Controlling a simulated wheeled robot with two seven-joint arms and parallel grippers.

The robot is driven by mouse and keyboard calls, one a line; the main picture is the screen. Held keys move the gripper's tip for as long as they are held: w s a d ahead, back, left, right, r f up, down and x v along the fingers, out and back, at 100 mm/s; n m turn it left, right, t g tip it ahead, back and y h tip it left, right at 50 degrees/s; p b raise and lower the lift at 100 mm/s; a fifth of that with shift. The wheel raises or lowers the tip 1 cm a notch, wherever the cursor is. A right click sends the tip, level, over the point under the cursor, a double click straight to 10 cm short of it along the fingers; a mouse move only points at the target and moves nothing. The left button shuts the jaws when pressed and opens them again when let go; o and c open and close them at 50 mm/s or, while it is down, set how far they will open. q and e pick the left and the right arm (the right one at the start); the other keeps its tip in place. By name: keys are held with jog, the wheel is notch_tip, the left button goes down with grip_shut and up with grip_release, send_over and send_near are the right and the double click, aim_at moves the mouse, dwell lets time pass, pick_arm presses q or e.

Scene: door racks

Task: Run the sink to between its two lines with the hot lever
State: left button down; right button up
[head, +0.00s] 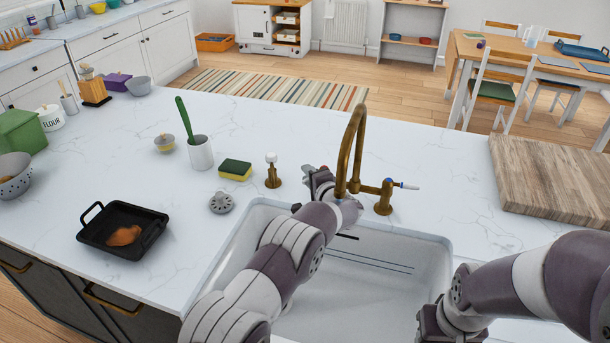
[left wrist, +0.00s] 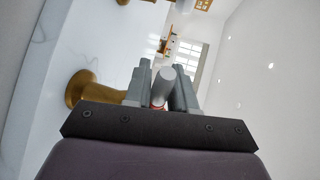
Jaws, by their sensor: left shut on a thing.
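The white sink (head: 430,256) is set into the counter, with two dark lines (head: 368,260) on its far inner wall. The brass tap (head: 356,140) stands behind it. The blue-marked cold lever (head: 405,186) sticks out at the tap's right. My left gripper (head: 322,180) is at the tap's left side. In the left wrist view, its fingers are shut on a grey lever with a red ring (left wrist: 162,88), the hot lever. My left arm hides part of the basin; I see no clear water surface or stream. My right gripper (head: 438,325) is low over the sink's right side, its fingers unclear.
A black pan (head: 97,237) is farther left. A wooden board (head: 555,175) lies right.

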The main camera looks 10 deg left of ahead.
pick_arm(q)
jog(key=shift+f, duration=0.1)
jog(key=c, duration=1)
grip_release()
jog(key=shift+c, duration=0.2)
jog(key=shift+d, duration=0.1)
jog(key=b+v, duration=0.1)
jog(key=v, duration=1.1)
jog(key=shift+s+b, duration=0.25)
jog(key=shift+b, duration=0.05)
jog(key=shift+d, duration=0.15)
